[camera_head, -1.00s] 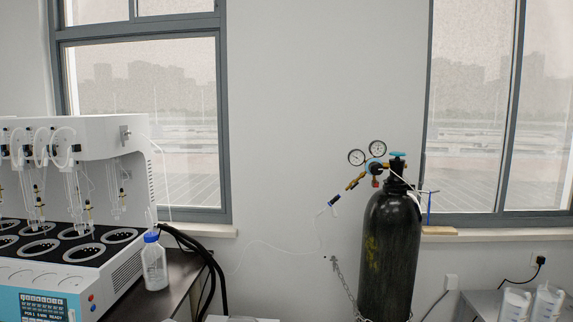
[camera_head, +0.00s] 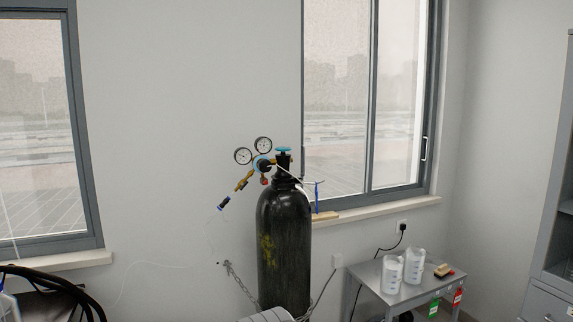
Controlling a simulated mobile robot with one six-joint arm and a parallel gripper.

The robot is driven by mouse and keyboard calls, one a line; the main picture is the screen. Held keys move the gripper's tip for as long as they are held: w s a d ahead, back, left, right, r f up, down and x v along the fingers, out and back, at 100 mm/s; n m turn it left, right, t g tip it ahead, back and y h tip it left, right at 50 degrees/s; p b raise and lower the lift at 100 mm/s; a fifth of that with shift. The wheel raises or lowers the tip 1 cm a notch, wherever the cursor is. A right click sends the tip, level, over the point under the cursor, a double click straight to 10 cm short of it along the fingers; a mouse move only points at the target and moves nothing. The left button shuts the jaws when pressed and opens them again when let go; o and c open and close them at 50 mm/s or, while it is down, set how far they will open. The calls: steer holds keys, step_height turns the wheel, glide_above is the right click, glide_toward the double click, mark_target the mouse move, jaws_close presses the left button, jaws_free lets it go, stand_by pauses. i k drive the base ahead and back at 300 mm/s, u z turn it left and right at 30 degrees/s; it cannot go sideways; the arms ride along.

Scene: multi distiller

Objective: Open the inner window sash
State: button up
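The window (camera_head: 374,95) on the right has a dark grey frame and two tall panes, parted by a vertical sash stile (camera_head: 372,95). A small pale upright handle (camera_head: 424,148) shows at the right edge of the right-hand sash (camera_head: 402,95). That sash appears shut against the right jamb; I cannot tell for sure which sash is the inner one. My gripper is not in view, so its state and its distance from the window do not show.
A black gas cylinder (camera_head: 284,240) with gauges stands chained left of the window. A wooden block holding a blue stand (camera_head: 317,197) is on the sill (camera_head: 385,208). Below, a grey table (camera_head: 380,290) bears two white beakers (camera_head: 403,268). A grey cabinet (camera_head: 553,220) stands far right.

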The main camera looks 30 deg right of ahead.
mark_target(339, 38)
steer(key=z, duration=1.3)
steer(key=i, duration=0.45)
steer(key=u, duration=0.05)
